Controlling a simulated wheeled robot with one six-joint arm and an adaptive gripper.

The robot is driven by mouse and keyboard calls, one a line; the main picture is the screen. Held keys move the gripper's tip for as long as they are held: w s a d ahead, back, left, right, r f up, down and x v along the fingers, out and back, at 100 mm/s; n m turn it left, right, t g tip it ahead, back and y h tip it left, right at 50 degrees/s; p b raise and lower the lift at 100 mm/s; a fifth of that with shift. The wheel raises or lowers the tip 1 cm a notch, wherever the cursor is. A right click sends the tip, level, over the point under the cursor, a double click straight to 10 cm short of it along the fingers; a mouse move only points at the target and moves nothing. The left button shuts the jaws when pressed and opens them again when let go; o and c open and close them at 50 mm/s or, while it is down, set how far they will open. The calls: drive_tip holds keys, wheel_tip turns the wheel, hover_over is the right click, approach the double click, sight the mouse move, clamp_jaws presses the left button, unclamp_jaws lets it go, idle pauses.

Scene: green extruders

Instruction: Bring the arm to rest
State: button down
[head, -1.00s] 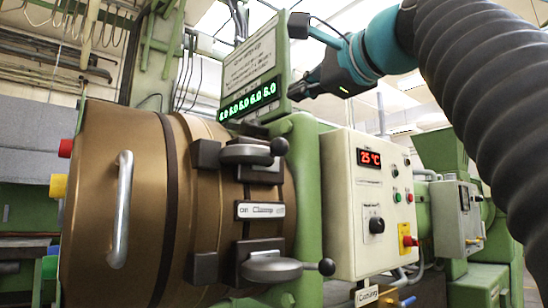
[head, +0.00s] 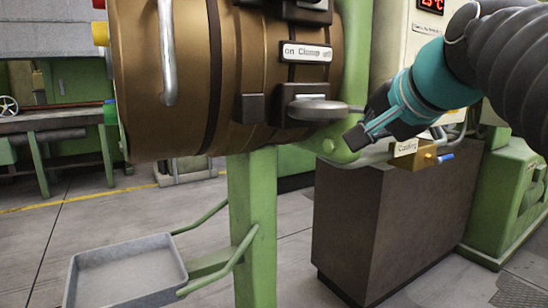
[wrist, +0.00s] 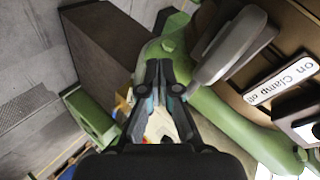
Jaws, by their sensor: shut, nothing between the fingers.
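My gripper (head: 357,138) shows in the head view at the end of my teal and black arm, in front of the green machine frame and just below and right of the lower clamp handle (head: 318,110). In the wrist view my gripper (wrist: 164,82) has its two dark fingertips together, with nothing between them. The grey clamp handle (wrist: 232,46) shows there just right of the fingertips; I cannot tell whether they touch. My arm reaches in from the right, with its black ribbed sleeve at the upper right.
The bronze barrel (head: 140,75) with its clamp label (head: 306,52) is at the upper left. A grey tray (head: 125,275) sits low at left. Open floor lies between.

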drive_tip(key=s+f+n+g+h, duration=0.1)
drive_tip(key=s+f+n+g, duration=0.1)
drive_tip(key=f, duration=0.9)
drive_tip(key=s+d+f+n+g+h, duration=0.1)
drive_tip(key=s+f+n, duration=0.3)
drive_tip(key=s+f, duration=0.3)
drive_tip(key=s+d+f+n+g, duration=0.1)
drive_tip(key=s+f, duration=0.4)
drive_tip(key=f, duration=1.1)
drive_tip(key=shift+f+n+g+h, duration=0.35)
drive_tip(key=shift+n+g, duration=0.45)
drive_tip(key=shift+n, duration=0.4)
drive_tip(key=shift+s+a+r, duration=0.1)
drive_tip(key=shift+a, duration=0.05)
